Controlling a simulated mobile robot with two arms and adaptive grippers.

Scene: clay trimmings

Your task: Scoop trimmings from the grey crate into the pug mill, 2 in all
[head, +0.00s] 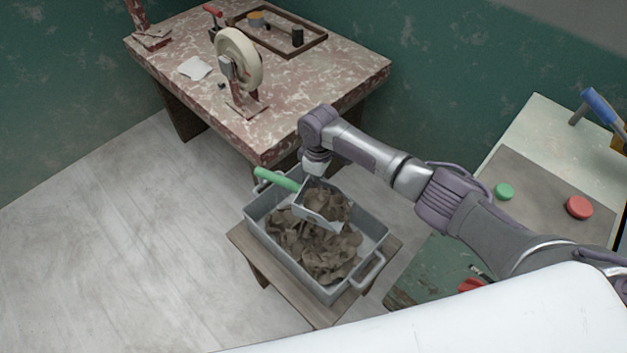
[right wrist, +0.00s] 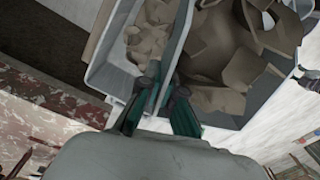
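The grey crate (head: 372,256) stands on a small wooden stand and holds many brown clay trimmings (head: 313,250). A grey scoop (head: 313,209) with a green handle (head: 277,179) is over the crate's far part, with brown trimmings in its pan. I cannot clearly identify the pug mill. My left gripper is not in view.
A red marbled table (head: 330,80) behind the crate carries a cream wheel device (head: 238,62), a white cloth (head: 195,68) and a dark frame (head: 312,48). A bench (head: 545,125) on the right holds red and green round pieces. The floor at left is clear.

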